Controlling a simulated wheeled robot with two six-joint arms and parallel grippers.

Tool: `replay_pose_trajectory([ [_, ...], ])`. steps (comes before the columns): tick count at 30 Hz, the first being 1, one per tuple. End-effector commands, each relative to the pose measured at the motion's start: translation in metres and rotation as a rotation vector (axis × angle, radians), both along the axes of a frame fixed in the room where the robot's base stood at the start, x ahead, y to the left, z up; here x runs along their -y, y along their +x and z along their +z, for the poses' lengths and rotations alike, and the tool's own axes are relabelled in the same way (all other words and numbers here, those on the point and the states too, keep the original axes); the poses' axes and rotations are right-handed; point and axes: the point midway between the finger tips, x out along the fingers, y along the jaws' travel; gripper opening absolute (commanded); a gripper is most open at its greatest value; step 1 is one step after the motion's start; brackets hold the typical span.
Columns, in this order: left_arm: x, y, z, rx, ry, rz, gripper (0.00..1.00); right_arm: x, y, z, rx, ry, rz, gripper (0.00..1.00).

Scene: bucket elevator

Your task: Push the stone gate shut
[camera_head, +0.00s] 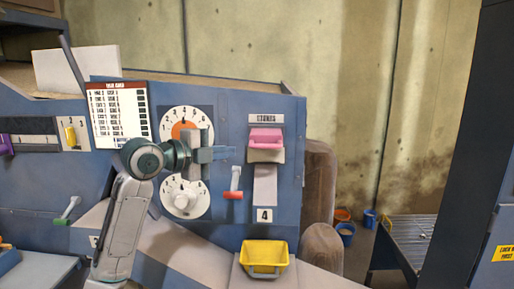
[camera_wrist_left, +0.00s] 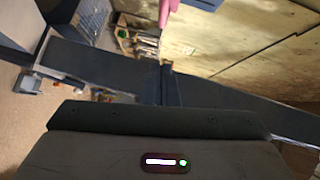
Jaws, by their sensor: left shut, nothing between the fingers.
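The stone gate (camera_head: 266,138) is a pink block with a handle bar, under a label reading STONES on the blue panel. A pale lip shows just below it, above a pale chute. A pink piece, likely this gate's handle (camera_wrist_left: 168,12), shows at the top edge of the left wrist view. My left gripper (camera_head: 232,154) is shut and empty, in front of the panel. In the head view its tips are a little left of the gate, with a gap between. Its dark fingers (camera_wrist_left: 167,72) show in the left wrist view. My right gripper is not in view.
A red-ended lever (camera_head: 234,189) hangs just below my left gripper. Two white dials (camera_head: 185,197) are behind the arm. A yellow bucket (camera_head: 264,258) stands below the chute and the 4 label. Brown rounded shapes (camera_head: 320,180) flank the panel's right edge.

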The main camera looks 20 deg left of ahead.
Motion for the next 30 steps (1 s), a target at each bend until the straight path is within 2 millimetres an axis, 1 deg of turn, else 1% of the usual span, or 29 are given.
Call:
replay_pose_trajectory([
  [3, 0.001, -0.002, 0.005, 0.011, 0.01, -0.007, 0.0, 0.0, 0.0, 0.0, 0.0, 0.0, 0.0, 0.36],
  [11, 0.001, -0.002, 0.004, 0.009, 0.008, -0.005, 0.0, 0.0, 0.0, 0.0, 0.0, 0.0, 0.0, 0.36],
  [16, 0.005, 0.006, 0.004, 0.006, 0.003, -0.006, 0.0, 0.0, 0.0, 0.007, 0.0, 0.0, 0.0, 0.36],
  [20, 0.015, 0.02, 0.003, 0.006, 0.001, -0.008, 0.0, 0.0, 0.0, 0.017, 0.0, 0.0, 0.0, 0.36],
  [26, 0.034, 0.053, 0.0, 0.004, 0.0, -0.008, 0.0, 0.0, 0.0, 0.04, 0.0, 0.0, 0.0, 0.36],
  [30, 0.048, 0.078, -0.004, 0.003, 0.001, -0.007, 0.0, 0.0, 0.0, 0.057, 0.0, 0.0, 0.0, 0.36],
])
